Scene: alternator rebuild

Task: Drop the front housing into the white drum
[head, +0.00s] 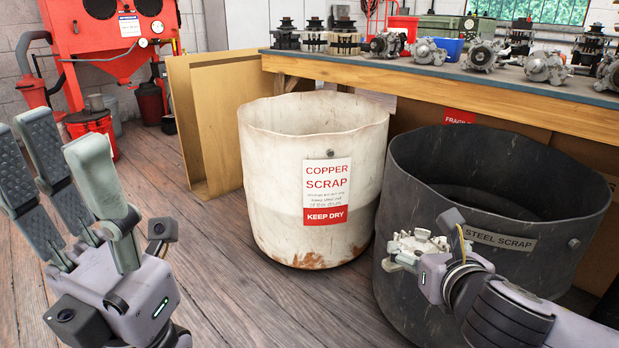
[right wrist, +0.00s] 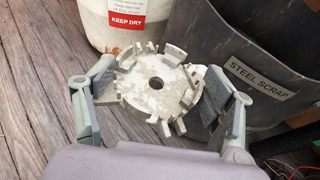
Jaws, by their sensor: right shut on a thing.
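The white drum (head: 270,185) stands in the middle of the head view, with a "COPPER SCRAP, KEEP DRY" label and an open top. Part of it shows at the top of the right wrist view (right wrist: 85,25). My right gripper (head: 428,250) is shut on the front housing (head: 410,243), a pale, round metal part with a centre hole and prongs around its rim. The housing fills the middle of the right wrist view (right wrist: 158,88), between the fingers. It is outside the white drum, to its right and nearer me, in front of the dark drum. My left gripper (head: 62,145) is open and empty, left of the white drum.
A dark drum (head: 400,195) marked "STEEL SCRAP" stands close to the right of the white one. Behind them is a workbench (head: 330,67) with several alternator parts. A tan panel (head: 225,110) stands left of the white drum. The wooden floor (head: 225,275) in front is clear.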

